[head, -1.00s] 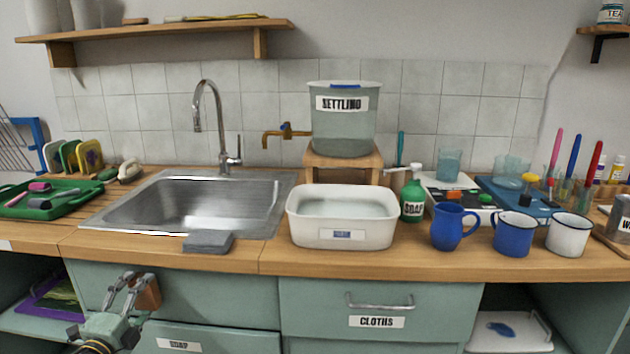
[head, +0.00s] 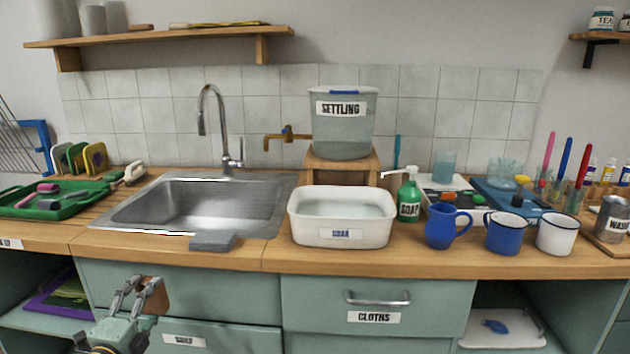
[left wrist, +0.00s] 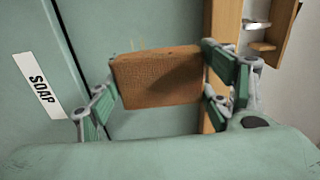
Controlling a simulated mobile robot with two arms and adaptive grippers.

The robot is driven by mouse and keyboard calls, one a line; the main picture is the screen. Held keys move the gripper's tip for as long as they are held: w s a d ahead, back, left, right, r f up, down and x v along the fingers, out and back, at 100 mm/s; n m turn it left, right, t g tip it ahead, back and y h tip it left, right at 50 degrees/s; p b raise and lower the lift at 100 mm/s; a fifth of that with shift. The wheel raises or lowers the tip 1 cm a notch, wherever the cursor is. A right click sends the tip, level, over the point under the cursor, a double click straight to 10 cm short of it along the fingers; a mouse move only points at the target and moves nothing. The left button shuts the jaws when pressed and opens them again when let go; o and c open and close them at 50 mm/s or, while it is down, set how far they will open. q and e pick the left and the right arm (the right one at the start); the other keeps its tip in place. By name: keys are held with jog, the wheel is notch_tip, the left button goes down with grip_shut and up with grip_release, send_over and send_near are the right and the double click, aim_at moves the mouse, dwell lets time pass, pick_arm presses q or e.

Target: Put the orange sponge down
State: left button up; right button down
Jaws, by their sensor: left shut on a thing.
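The orange-brown sponge (left wrist: 158,78) is between the two fingers of my left gripper (left wrist: 165,85) in the left wrist view. The gripper is shut on it. In the head view the same sponge (head: 154,297) shows at the lower left, partly behind the fingers of my left gripper (head: 138,292). It is held in the air in front of the teal cabinet, below the worktop's front edge. My right gripper is not seen.
A green tray (head: 60,205) is at left. Small bare strips lie along the front edge.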

pick_arm(q)
jog(key=s+d+r+y, duration=0.1)
jog(key=s+d+r, duration=0.1)
jog(key=s+d, duration=0.9)
jog(key=s+d+r, duration=0.3)
jog(key=s+d, duration=0.7)
jog(key=s, duration=0.3)
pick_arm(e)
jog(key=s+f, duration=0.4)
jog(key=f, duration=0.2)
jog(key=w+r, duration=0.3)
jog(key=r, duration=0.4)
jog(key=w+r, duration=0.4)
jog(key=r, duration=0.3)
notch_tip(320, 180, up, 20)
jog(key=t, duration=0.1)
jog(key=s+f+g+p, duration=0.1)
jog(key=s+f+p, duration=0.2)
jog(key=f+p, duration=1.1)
pick_arm(q)
jog(key=s+r, duration=0.8)
jog(key=r, duration=0.3)
jog(key=shift+s+n, duration=0.3)
jog(key=shift+n, duration=0.1)
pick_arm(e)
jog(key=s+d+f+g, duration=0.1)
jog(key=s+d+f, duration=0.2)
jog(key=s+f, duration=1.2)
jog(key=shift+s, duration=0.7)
